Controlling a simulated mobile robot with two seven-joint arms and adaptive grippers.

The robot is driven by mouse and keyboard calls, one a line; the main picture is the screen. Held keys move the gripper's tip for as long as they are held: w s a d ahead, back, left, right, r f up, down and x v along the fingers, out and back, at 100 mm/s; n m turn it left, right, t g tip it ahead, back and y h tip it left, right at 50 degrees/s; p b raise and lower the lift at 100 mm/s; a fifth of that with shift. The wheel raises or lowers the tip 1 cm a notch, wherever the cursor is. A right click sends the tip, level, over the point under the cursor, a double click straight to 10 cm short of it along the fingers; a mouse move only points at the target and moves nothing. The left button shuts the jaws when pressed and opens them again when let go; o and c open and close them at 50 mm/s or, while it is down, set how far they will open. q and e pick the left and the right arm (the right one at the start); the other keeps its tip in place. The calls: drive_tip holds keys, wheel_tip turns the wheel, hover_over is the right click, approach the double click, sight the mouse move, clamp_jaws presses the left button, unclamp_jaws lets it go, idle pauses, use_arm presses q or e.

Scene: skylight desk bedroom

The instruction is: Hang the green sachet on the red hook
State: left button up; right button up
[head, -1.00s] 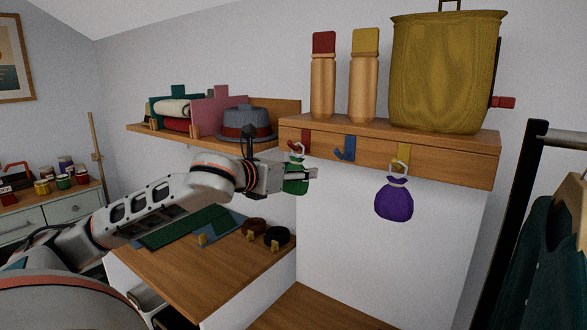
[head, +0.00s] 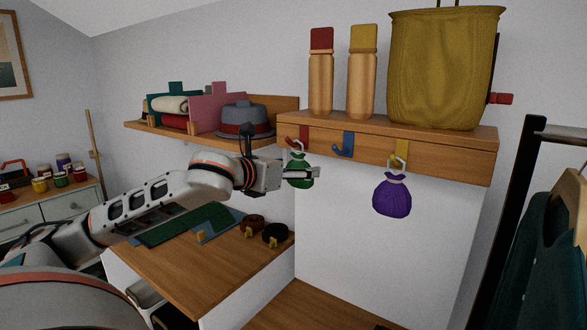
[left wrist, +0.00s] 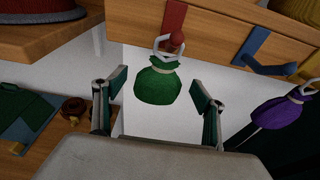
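The green sachet (head: 299,171) hangs upright below the red hook (head: 304,134) on the front of the wooden shelf. In the left wrist view, the green sachet (left wrist: 157,86) has a pale ring that appears looped around the knob of the red hook (left wrist: 174,40). My left gripper (left wrist: 154,96) is open, one finger either side of the sachet's line, with visible gaps on both sides. In the head view the left gripper (head: 304,174) is level with the sachet and partly covers it. My right gripper is not in view.
A blue hook (head: 344,147) is bare. A purple sachet (head: 392,196) hangs on the yellow hook (head: 401,150) to the right. A basket (head: 444,70) and two bottles stand on the shelf above. A hat (head: 246,119) sits on the left shelf. A desk (head: 170,275) lies below.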

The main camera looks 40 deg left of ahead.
use_arm(q)
drive_tip(key=shift+s, duration=0.1)
drive_tip(key=v, duration=0.7)
idle(0.5)
drive_tip(key=shift+s+r, duration=0.1)
drive_tip(key=shift+s, duration=0.05)
